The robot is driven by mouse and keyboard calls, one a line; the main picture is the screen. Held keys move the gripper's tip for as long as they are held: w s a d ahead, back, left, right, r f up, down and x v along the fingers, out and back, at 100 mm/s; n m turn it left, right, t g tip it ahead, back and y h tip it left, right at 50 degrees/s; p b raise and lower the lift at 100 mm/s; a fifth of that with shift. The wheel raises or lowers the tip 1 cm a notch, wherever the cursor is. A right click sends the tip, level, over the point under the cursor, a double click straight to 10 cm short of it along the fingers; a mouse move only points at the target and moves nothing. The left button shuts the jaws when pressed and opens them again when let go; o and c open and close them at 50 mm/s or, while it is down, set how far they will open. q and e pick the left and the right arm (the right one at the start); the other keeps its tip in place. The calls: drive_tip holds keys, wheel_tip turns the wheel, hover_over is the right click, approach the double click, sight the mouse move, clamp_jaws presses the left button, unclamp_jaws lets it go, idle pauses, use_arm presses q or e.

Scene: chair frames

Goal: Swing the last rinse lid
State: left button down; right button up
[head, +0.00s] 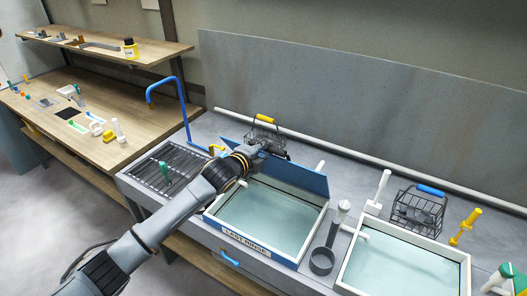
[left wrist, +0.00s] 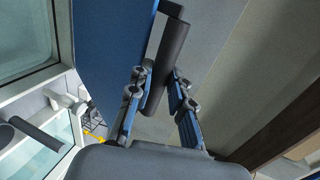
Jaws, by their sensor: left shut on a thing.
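The last rinse basin (head: 262,212) is a white-rimmed tank of pale water with a "LAST RINSE" label on its blue front. Its blue lid (head: 313,182) stands raised along the basin's back edge, leaving the water uncovered. My left gripper (head: 274,149) reaches over the basin's left side to the lid's top edge. In the left wrist view my left gripper (left wrist: 160,78) is shut on a dark bar handle (left wrist: 172,45) beside the blue lid panel (left wrist: 105,45). In the head view my arm and gripper hide the handle and part of the lid. My right gripper is not in view.
A wire basket with a yellow grip (head: 265,121) stands behind the lid. A blue tap (head: 165,82) and drain rack (head: 163,172) are at left. A second basin (head: 400,262), a dark basket with a blue grip (head: 418,208) and a grey ring holder (head: 322,260) are at right.

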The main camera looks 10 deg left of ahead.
use_arm(q)
drive_tip(key=shift+w+d, duration=0.15)
drive_tip(key=shift+w, duration=0.2)
drive_tip(key=w+d+r+b, duration=0.1)
drive_tip(key=w+d+r, duration=0.1)
drive_tip(key=w, duration=0.4)
drive_tip(key=shift+r, duration=0.15)
drive_tip(key=shift+d, duration=0.1)
drive_tip(key=c, duration=1.1)
unclamp_jaws()
drive_tip(key=shift+c, duration=0.2)
drive_tip(key=shift+w+d, duration=0.15)
drive_tip(key=shift+w, duration=0.1)
